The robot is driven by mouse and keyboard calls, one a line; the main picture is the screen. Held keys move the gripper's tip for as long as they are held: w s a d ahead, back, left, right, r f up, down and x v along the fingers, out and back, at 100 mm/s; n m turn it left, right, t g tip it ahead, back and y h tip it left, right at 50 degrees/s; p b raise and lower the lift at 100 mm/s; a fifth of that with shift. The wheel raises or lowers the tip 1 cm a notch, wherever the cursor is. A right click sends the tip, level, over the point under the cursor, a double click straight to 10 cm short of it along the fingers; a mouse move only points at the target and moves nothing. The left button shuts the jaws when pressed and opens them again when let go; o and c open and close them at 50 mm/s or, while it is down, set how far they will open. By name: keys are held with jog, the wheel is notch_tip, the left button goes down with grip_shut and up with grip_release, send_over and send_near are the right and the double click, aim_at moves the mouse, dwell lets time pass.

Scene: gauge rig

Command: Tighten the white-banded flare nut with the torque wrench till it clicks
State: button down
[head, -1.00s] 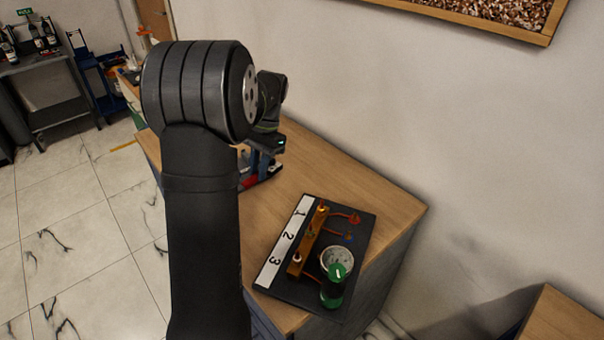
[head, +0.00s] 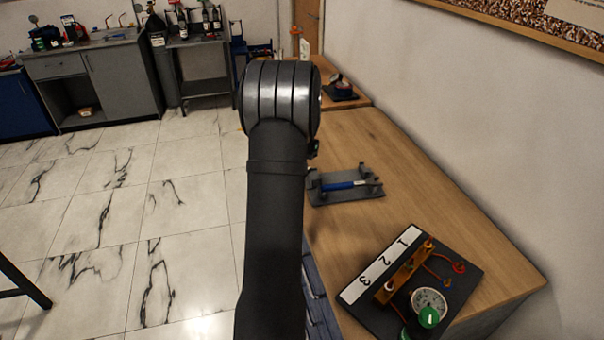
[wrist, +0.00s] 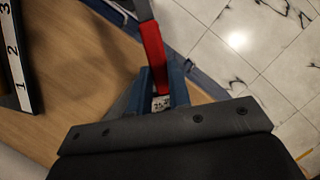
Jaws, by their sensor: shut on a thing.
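In the wrist view my gripper (wrist: 161,92) has its blue fingers shut on a red-handled tool (wrist: 152,48), which looks like the torque wrench. A small numbered label shows between the fingers; the tool's far end runs out of the picture. In the head view my arm hides the gripper and this tool. The gauge board (head: 462,290) lies at lower right, with a brass manifold (head: 405,270) beside a strip numbered 1, 2, 3. A pale-topped fitting (head: 390,286), probably the white-banded flare nut, stands near number 3. The gripper is apart from it.
A grey rack (head: 345,197) holding a blue-handled tool (head: 342,185) stands on the wooden bench (head: 400,165). A round gauge (head: 428,298) and a green part (head: 430,318) sit at the board's near end. Bench between rack and board is clear. A wall borders the right side.

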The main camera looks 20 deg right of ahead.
jog(key=s+d+r+m+t, duration=0.1)
jog(key=s+d+m, duration=0.2)
jog(key=s+d, duration=0.45)
jog(key=s+d+r+m+t+y, duration=0.15)
jog(key=s+d, duration=0.25)
jog(key=d, duration=0.7)
jog(key=s+d+m, duration=0.4)
jog(key=s+d, duration=0.2)
jog(key=d, duration=0.3)
jog(key=s+d+m+t, duration=0.1)
jog(key=s+d+m, duration=0.15)
jog(key=s, duration=0.55)
jog(key=s+d+m+t, duration=0.1)
jog(key=s+d+m, duration=0.15)
jog(key=s, duration=0.65)
jog(key=s+a+f+m+h, duration=0.1)
jog(key=s+a+m, duration=0.3)
jog(key=s, duration=0.6)
jog(key=s+a+f+m+t+h, duration=0.1)
jog(key=s+a+f+m, duration=0.1)
jog(key=s+a+m, duration=0.2)
jog(key=s+a, duration=0.3)
jog(key=s, duration=0.3)
jog(key=shift+s+h, duration=0.2)
jog(key=shift+h, duration=0.15)
jog(key=shift+r+m+t, duration=0.1)
jog(key=shift+m+t, duration=0.15)
